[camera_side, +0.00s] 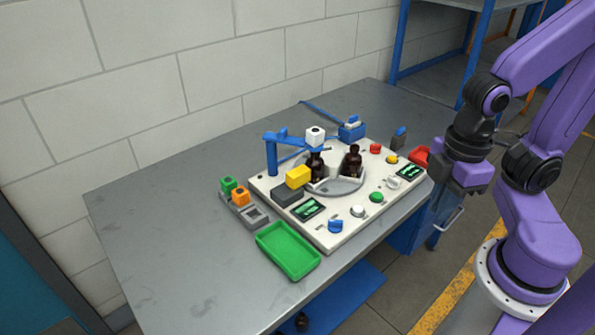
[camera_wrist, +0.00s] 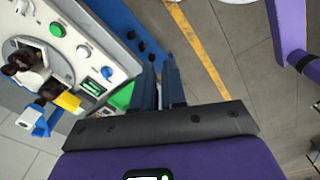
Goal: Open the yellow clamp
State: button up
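The yellow clamp (camera_side: 298,177) is a block above a dark grey base on the white panel, beside a brown bottle (camera_side: 316,165) at the round fixture. Whether its jaw touches the bottle is too small to tell. A second brown bottle (camera_side: 353,161) stands to the right. In the wrist view the yellow clamp (camera_wrist: 67,101) shows at the left, below a dark bottle. My gripper (camera_side: 470,187) hangs off the right side of the panel, far from the clamp. Its fingers (camera_wrist: 160,88) are apart with nothing between them in the wrist view.
A blue post and arm (camera_side: 272,155) with a white block rises behind the clamp. The panel (camera_side: 333,238) carries buttons and displays. The table's left is clear.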

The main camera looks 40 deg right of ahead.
jog(key=o, duration=0.5)
jog(key=shift+w+a, duration=0.15)
jog(key=shift+w, duration=0.1)
jog(key=shift+o, duration=1.4)
jog(key=w+a+r+n+h, duration=0.1)
jog(key=w+a, duration=0.3)
jog(key=w, duration=0.4)
jog(key=shift+w+a+r, duration=0.25)
jog(key=shift+a+r, duration=0.05)
jog(key=w+a+n+h, duration=0.15)
jog(key=w+a, duration=0.25)
jog(key=w, duration=0.8)
jog(key=n+h, duration=0.3)
send_over(295, 173)
jog(key=a, duration=0.6)
notch_tip(295, 173, down, 3)
jog(key=shift+y, duration=0.35)
jog(key=x, duration=1.6)
jog(key=shift+s+f, duration=0.1)
jog(key=shift+f, duration=0.35)
